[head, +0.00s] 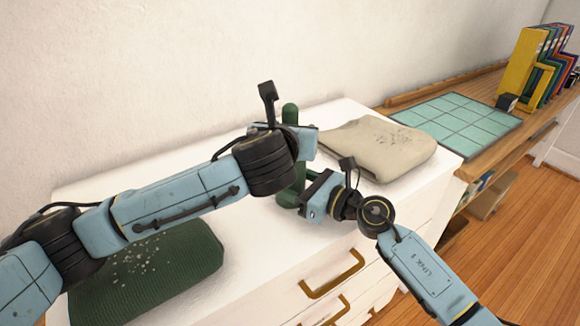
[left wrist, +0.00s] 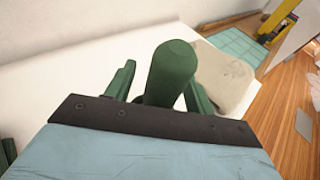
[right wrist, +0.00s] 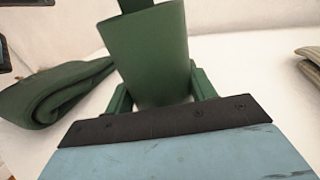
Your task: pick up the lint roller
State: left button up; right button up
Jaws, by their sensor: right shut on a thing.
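The green lint roller stands upright over the white dresser top; its handle end (head: 290,113) rises above my left gripper (head: 298,140) in the head view. My right gripper (head: 297,193) is shut on its thicker lower part, which fills the space between the fingers in the right wrist view (right wrist: 148,55). My left gripper is around the handle, shown in the left wrist view (left wrist: 170,72), with a visible gap beside its left finger, so it looks open. My left arm and both grippers hide much of the roller in the head view.
A folded green cloth (head: 150,270) lies at the left of the white dresser (head: 245,250). A folded beige cloth (head: 385,150) lies just right of the grippers. Beyond it are a teal grid mat (head: 455,125) and upright folders (head: 540,65) on a wooden shelf. The wall is close behind.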

pick_arm(q)
grip_shut()
notch_tip(320, 180, up, 18)
dwell(0.7)
pick_arm(e)
jog(key=o, duration=1.1)
